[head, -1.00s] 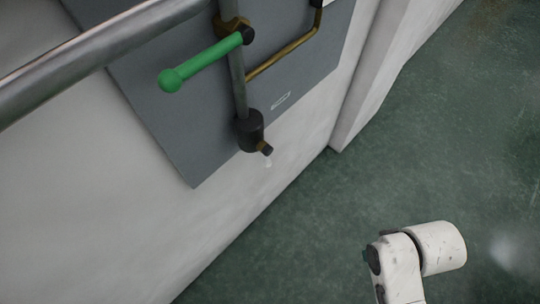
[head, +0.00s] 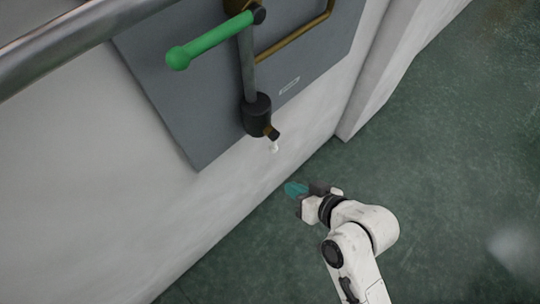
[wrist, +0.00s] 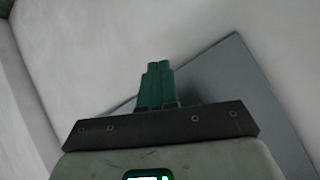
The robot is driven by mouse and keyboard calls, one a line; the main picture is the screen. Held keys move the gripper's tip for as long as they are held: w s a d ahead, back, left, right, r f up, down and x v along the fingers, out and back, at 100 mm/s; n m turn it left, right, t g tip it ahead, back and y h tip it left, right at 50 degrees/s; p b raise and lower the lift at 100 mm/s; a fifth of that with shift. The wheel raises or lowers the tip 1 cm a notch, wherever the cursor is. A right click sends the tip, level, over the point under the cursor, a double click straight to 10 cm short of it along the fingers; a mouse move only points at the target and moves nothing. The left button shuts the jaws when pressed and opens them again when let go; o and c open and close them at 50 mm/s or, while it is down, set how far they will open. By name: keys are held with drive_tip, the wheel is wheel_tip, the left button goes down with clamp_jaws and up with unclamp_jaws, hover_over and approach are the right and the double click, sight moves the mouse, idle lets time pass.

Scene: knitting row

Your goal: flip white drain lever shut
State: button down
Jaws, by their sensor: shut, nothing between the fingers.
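The white drain lever (head: 274,147) is a tiny white piece hanging below a small brass drain valve (head: 271,132), under the dark cylinder at the foot of the grey vertical pipe in the head view. My gripper (head: 294,188) has teal fingers and is below and slightly right of the lever in the picture, apart from it. In the wrist view the teal fingers (wrist: 157,84) are together with nothing between them, pointing toward the wall and the grey panel. The lever does not show in the wrist view.
A green-handled lever (head: 210,40) sticks out above the drain, beside a brass pipe (head: 295,45). A grey panel (head: 185,100) backs them on the white wall. A metal rail (head: 70,45) crosses the upper left. A wall corner juts out at right. The green floor (head: 450,180) is clear.

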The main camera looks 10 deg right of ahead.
sight(273, 147)
drive_tip(key=w+a+r+m+t, duration=0.3)
drive_tip(key=a+r+m+t, duration=0.8)
drive_tip(key=a+t, duration=0.15)
drive_tip(key=s+d+f+m+g+h+b, duration=0.1)
drive_tip(key=s+d+f+m+g+h, duration=0.1)
drive_tip(key=s+f+m+g+h, duration=0.2)
drive_tip(key=s+f+m+h, duration=0.3)
drive_tip(key=f+m+h, duration=0.2)
drive_tip(key=m+h, duration=0.3)
drive_tip(key=shift+s+d+f+m+h, duration=0.2)
drive_tip(key=shift+s+d+m+h, duration=0.1)
drive_tip(key=shift+s+d+m, duration=0.1)
drive_tip(key=p+x, duration=0.3)
drive_tip(key=x, duration=1.1)
